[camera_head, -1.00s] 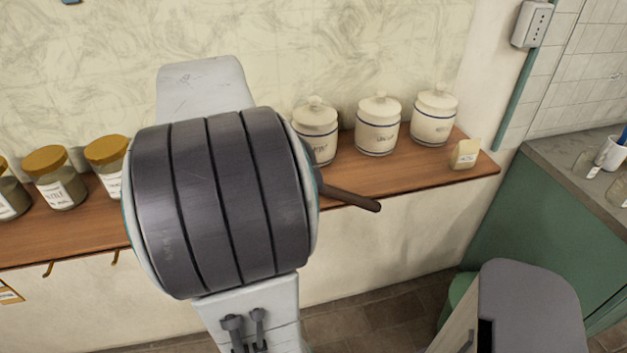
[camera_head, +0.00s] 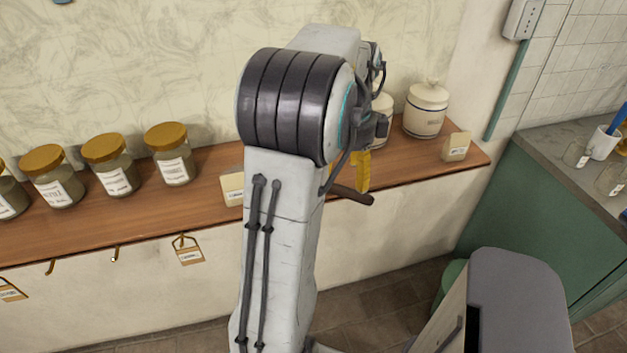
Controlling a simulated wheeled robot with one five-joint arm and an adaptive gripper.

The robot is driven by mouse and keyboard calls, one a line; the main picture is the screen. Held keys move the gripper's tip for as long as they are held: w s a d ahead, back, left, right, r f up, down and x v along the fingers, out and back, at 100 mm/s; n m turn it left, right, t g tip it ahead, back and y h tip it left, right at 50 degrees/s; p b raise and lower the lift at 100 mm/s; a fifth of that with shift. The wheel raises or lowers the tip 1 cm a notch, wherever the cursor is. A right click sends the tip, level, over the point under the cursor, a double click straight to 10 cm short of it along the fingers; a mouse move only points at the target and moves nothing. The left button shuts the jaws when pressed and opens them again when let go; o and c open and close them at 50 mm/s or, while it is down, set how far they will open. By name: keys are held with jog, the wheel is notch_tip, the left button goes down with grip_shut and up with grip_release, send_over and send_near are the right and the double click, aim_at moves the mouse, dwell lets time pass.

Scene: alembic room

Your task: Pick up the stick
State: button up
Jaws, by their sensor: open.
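The stick (camera_head: 354,196) is a dark brown rod lying on the wooden shelf, its rounded end sticking out past the front edge. Its back part is hidden behind my arm. My gripper (camera_head: 362,172) shows only in part at the right of my arm, as a yellow finger pointing down just above and behind the visible end of the stick. I take it as open and see nothing held in it. The other finger is hidden, and I cannot tell whether the finger touches the stick.
On the shelf (camera_head: 420,173), white canisters (camera_head: 427,110) and a small label card (camera_head: 456,147) stand to the right. Several yellow-lidded jars (camera_head: 171,154) stand to the left. Tagged hooks (camera_head: 187,250) hang below. A green cabinet (camera_head: 520,215) stands at the right.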

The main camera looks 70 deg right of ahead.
aim_at(345, 191)
jog(key=shift+a+f, duration=0.1)
jog(key=shift+f, duration=2.8)
grip_shut()
